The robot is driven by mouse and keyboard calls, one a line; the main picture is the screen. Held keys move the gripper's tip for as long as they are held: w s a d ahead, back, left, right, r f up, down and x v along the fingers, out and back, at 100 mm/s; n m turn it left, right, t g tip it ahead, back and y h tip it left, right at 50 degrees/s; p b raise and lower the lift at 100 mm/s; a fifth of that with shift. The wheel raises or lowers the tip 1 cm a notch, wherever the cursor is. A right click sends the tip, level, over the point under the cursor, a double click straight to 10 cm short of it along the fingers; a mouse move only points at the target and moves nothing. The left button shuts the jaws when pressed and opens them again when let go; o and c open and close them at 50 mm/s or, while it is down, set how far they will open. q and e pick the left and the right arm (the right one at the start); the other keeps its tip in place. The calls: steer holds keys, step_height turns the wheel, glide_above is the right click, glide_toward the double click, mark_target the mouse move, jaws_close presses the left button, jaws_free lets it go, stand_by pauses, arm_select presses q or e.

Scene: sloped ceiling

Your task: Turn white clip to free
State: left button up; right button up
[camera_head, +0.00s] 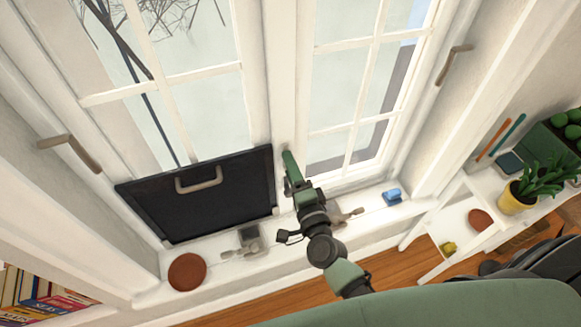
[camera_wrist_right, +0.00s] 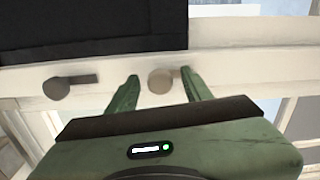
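My right gripper (camera_head: 288,168) is up against the white post between the windows, beside the right edge of a dark panel (camera_head: 225,205) with a grey handle. In the right wrist view its two green fingers (camera_wrist_right: 162,88) are open. A pale beige round clip (camera_wrist_right: 160,81) sits between them on the white frame, with a short arm reaching right, partly behind the right finger. I cannot tell whether the fingers touch it. A darker grey clip (camera_wrist_right: 58,87) is left of the fingers, its bar pointing right. The dark panel (camera_wrist_right: 90,25) lies just above both clips. In the head view my gripper hides the pale clip. My left gripper is not in view.
The sill below holds a brown round disc (camera_head: 187,272), two grey metal fittings (camera_head: 241,243) (camera_head: 346,216) and a blue item (camera_head: 392,196). Window handles stick out at left (camera_head: 72,150) and right (camera_head: 453,63). A white shelf with a potted plant (camera_head: 535,188) stands at right.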

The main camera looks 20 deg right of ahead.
steer(key=s+b, duration=0.1)
steer(key=s, duration=0.6)
steer(key=shift+s+b, duration=0.4)
steer(key=shift+d, duration=0.1)
